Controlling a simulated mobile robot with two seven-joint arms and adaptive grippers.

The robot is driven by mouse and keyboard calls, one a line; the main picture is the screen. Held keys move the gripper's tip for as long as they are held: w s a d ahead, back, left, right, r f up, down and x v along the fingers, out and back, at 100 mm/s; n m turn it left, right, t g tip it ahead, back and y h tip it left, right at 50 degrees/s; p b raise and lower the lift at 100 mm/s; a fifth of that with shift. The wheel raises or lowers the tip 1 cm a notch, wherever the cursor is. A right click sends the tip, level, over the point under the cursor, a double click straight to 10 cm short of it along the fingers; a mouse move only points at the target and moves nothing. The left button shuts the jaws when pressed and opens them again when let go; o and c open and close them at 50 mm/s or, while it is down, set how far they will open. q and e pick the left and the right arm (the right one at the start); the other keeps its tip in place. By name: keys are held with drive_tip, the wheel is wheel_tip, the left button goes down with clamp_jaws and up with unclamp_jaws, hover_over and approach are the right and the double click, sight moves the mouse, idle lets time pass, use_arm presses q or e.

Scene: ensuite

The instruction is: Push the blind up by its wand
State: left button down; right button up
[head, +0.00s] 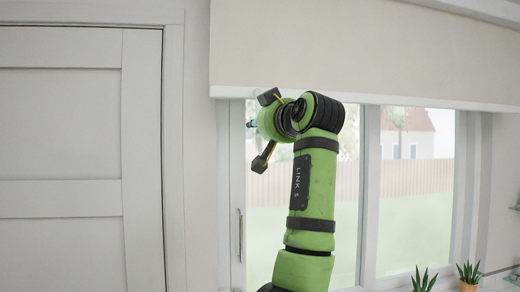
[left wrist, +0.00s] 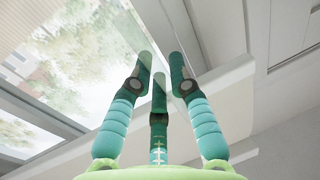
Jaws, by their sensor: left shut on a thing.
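The cream blind (head: 365,45) hangs across the top of the window in the head view, with a white bar along its lower edge. It is mostly raised, and the glass below it is bare. My left gripper (left wrist: 160,72) is at the blind's lower left end, mostly hidden behind my green wrist in the head view, where only a teal bit (head: 252,124) shows. In the left wrist view its teal fingers point up and are drawn close together. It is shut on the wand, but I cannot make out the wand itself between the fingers. My right gripper is out of view.
A white panelled door (head: 62,130) stands left of the window. The window frame (head: 370,200) is white, with a handle (head: 240,235) low on its left side. Potted plants (head: 469,275) stand at the lower right.

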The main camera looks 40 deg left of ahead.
use_arm(q)
drive_tip(key=shift+r, duration=1.85)
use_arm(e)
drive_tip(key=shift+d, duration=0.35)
use_arm(q)
drive_tip(key=c, duration=1.1)
unclamp_jaws()
drive_tip(key=shift+c, duration=0.2)
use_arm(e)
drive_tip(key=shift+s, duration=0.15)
use_arm(q)
drive_tip(key=v, duration=1.2)
